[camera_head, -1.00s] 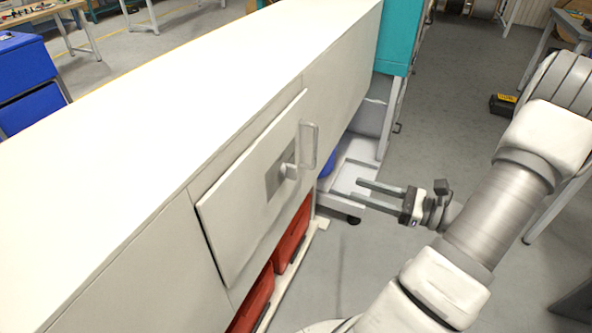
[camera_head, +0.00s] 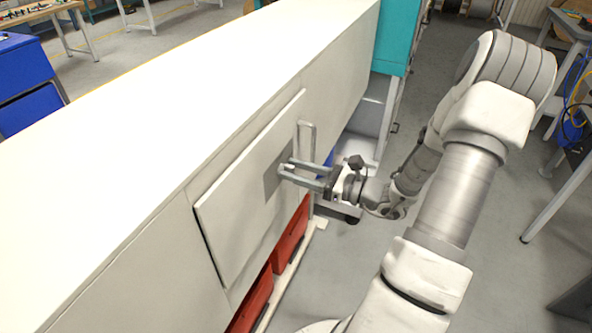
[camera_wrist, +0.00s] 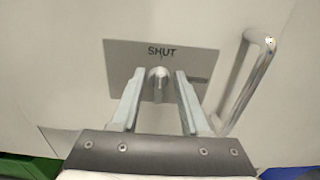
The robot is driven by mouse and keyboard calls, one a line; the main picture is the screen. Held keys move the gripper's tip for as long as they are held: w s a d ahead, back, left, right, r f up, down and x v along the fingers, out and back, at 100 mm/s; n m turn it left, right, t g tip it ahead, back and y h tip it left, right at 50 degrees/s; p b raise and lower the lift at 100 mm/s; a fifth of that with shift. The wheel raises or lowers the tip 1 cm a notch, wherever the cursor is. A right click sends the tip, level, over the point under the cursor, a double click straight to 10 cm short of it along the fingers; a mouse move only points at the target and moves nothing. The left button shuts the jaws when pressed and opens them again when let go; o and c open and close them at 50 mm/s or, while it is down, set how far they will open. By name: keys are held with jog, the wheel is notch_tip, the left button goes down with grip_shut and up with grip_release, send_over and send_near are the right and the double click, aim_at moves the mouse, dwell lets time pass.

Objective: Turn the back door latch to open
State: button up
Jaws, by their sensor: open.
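The back door (camera_head: 238,218) is a pale panel on the side of the long white cabinet, and it looks closed. A grey plate (camera_wrist: 125,58) on it reads "SHUT". The latch (camera_wrist: 159,76) is a small metal knob or lever at the middle of that plate. My gripper (camera_wrist: 158,88) is open, with one finger on each side of the latch; I cannot tell whether either finger touches it. In the head view my gripper (camera_head: 284,172) reaches the door from the right and its fingers hide most of the latch.
A metal bar handle (camera_wrist: 252,78) stands out from the door just right of my gripper; it also shows in the head view (camera_head: 313,140). Red bins (camera_head: 290,238) sit below the cabinet. A teal cabinet (camera_head: 394,38) stands behind.

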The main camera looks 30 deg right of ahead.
grip_shut()
jog(key=shift+r+m+p, duration=0.1)
jog(key=shift+m+p, duration=0.2)
jog(key=shift+p, duration=0.25)
jog(key=shift+w+d+f+m+p, duration=0.1)
jog(key=shift+d+f+m+p, duration=0.1)
jog(key=shift+m+p, duration=2.3)
jog(key=shift+w+d+f+m+p, duration=0.1)
jog(key=shift+f+m+p, duration=0.15)
jog(key=shift+m+p, duration=2.2)
jog(key=shift+w+d+f+m+p, duration=0.15)
jog(key=shift+m+p, duration=1.15)
jog(key=shift+m, duration=2.35)
jog(key=shift+f, duration=0.1)
